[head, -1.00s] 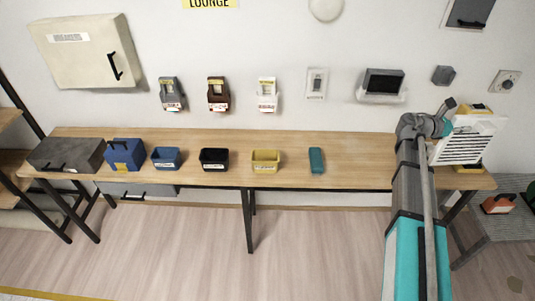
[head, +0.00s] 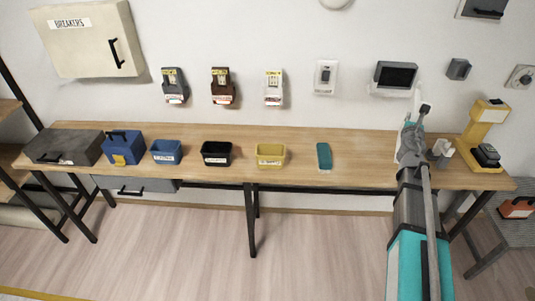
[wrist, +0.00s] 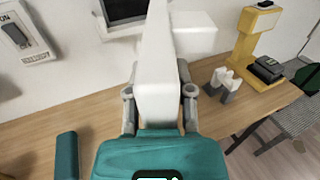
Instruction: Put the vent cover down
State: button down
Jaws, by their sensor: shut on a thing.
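The vent cover (wrist: 157,75) is white. In the wrist view it shows as a narrow pale panel, nearly edge-on, between the two fingers of my gripper (wrist: 159,97). My gripper is shut on it. In the head view my gripper (head: 410,148) is over the right part of the wooden table (head: 350,165), and only a thin white strip of the cover (head: 407,132) shows beside my arm. My arm hides much of the cover there. I cannot tell whether its lower edge touches the tabletop.
A teal block (head: 324,156) lies left of my gripper. Small white and grey pieces (head: 440,151) and a yellow stand (head: 484,135) are close on the right. A wall screen (head: 396,74) is behind. The tabletop between the teal block and my arm is clear.

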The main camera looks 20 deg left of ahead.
jog(key=s+a+f+n+y+b, duration=0.2)
jog(key=s+a+f+n+y, duration=0.1)
jog(key=a+y, duration=0.3)
jog(key=shift+a+f+n+g+y+b, duration=0.15)
jog(key=shift+a+n+g+y+b, duration=0.2)
jog(key=shift+a+n, duration=0.4)
jog(key=w+d+f+b, duration=0.4)
jog(key=w+f+b, duration=0.5)
jog(key=w, duration=0.3)
jog(key=shift+w+d, duration=0.15)
jog(key=shift+d, duration=0.15)
